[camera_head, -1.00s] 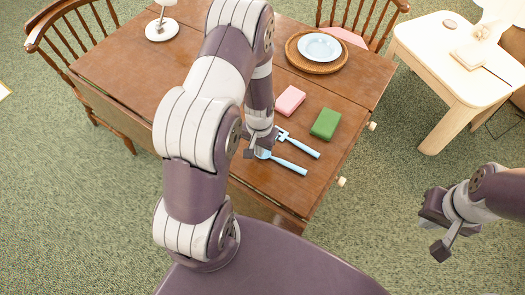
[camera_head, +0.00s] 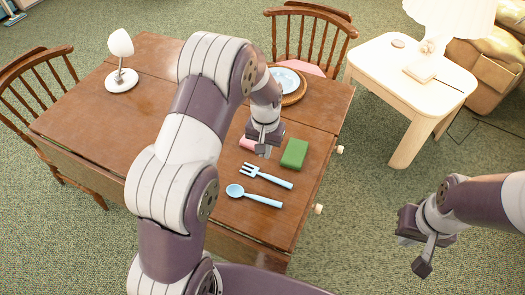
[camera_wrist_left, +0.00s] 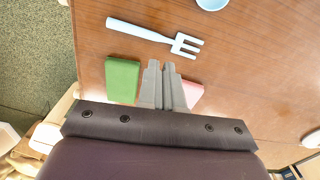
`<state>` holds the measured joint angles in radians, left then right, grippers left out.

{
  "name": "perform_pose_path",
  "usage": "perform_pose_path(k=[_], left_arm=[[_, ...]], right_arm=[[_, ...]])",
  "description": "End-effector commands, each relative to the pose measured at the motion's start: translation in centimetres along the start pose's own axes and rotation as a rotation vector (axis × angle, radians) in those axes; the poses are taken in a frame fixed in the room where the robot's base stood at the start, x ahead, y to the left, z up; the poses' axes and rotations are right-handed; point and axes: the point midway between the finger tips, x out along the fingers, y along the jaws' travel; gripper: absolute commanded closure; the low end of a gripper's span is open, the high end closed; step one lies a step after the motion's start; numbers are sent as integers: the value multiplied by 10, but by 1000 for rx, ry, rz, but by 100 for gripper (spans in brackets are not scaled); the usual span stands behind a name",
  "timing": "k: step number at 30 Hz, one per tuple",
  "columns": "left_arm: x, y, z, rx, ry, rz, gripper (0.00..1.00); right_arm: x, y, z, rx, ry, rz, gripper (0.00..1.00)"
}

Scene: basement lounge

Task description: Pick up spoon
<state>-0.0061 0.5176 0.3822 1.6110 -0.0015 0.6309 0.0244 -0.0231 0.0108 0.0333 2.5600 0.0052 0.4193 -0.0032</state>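The light-blue spoon (camera_head: 254,196) lies on the wooden table near its front edge, bowl to the left. Part of its bowl (camera_wrist_left: 212,3) shows at the top edge of the left wrist view. A light-blue fork (camera_head: 266,176) lies just behind it; it also shows in the left wrist view (camera_wrist_left: 140,31). My left gripper (camera_head: 264,152) is above the table behind the fork, by the pink and green blocks. Its fingers (camera_wrist_left: 166,64) are together and hold nothing visible. My right gripper (camera_head: 411,255) is off the table at the right; its finger opening is unclear.
A green block (camera_head: 294,154) and a partly hidden pink block (camera_head: 247,143) lie near my left gripper. A plate (camera_head: 286,79) on a woven mat and a white lamp (camera_head: 121,75) stand farther back. Chairs surround the table. A pale side table (camera_head: 400,62) stands right.

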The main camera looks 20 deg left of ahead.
Motion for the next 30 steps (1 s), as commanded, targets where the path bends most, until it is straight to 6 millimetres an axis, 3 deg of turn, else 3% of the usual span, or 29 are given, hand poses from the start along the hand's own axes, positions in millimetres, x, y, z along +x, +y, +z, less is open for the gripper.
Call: perform_pose_path(k=[1, 6, 17, 30], left_arm=[[0, 0, 0, 0, 0, 0, 76], [0, 0, 0, 0, 0, 0, 21], [-7, 0, 0, 0, 1, 0, 20], [-113, 0, 0, 0, 1, 0, 20]], right_arm=[[0, 0, 0, 0, 0, 0, 100], [0, 0, 0, 0, 0, 0, 100], [0, 0, 0, 0, 0, 0, 100], [-1, 0, 0, 0, 0, 0, 100]])
